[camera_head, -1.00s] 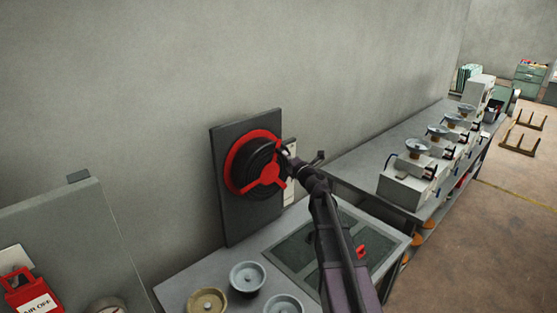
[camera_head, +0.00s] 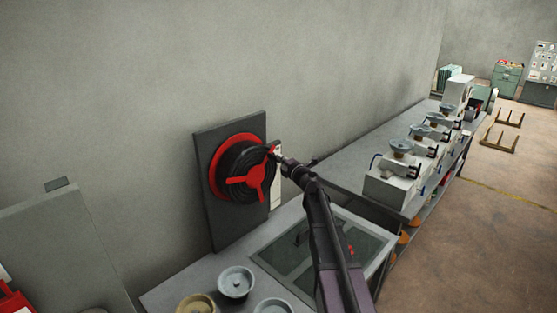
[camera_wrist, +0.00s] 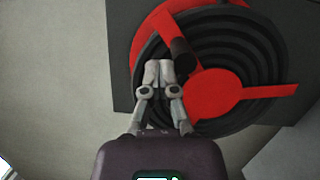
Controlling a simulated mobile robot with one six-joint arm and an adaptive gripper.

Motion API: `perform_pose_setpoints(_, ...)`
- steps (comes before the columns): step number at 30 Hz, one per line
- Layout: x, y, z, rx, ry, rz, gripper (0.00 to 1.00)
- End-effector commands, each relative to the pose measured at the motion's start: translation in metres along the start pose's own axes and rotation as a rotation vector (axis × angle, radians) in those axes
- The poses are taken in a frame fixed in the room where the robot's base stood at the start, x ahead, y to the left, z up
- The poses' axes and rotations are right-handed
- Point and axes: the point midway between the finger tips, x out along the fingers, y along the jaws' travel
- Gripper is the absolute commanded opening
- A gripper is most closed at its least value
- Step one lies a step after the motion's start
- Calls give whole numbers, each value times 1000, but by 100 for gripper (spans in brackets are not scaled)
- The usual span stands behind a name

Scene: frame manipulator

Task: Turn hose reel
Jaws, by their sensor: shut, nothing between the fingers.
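The hose reel (camera_head: 241,170) is a black ribbed drum with a red rim and a red three-spoke front, mounted on a dark upright panel (camera_head: 217,222). In the wrist view, the reel (camera_wrist: 216,82) fills the upper right, with a short dark handle (camera_wrist: 182,60) standing out from one red spoke. My gripper (camera_wrist: 159,70) is shut and empty, its fingertips just left of the handle and close to it; I cannot tell if they touch. In the head view, my gripper (camera_head: 274,156) is at the reel's upper right edge, small and partly hidden by its own wrist.
A bench (camera_head: 190,280) with several round bowls (camera_head: 236,282) and a dark recessed panel (camera_head: 358,242) lies below the reel. A long table (camera_head: 345,175) with several grey machines (camera_head: 394,180) runs to the right. A grey wall is behind; open floor (camera_head: 470,230) is at right.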

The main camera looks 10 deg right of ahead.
Motion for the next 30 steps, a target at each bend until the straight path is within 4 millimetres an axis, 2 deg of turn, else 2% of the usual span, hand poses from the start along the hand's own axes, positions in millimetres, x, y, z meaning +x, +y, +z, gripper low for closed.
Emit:
perform_pose_setpoints(17,0,6,-2,-1,0,0,0)
perform_pose_setpoints(30,-2,40,-14,-1,1,0,0)
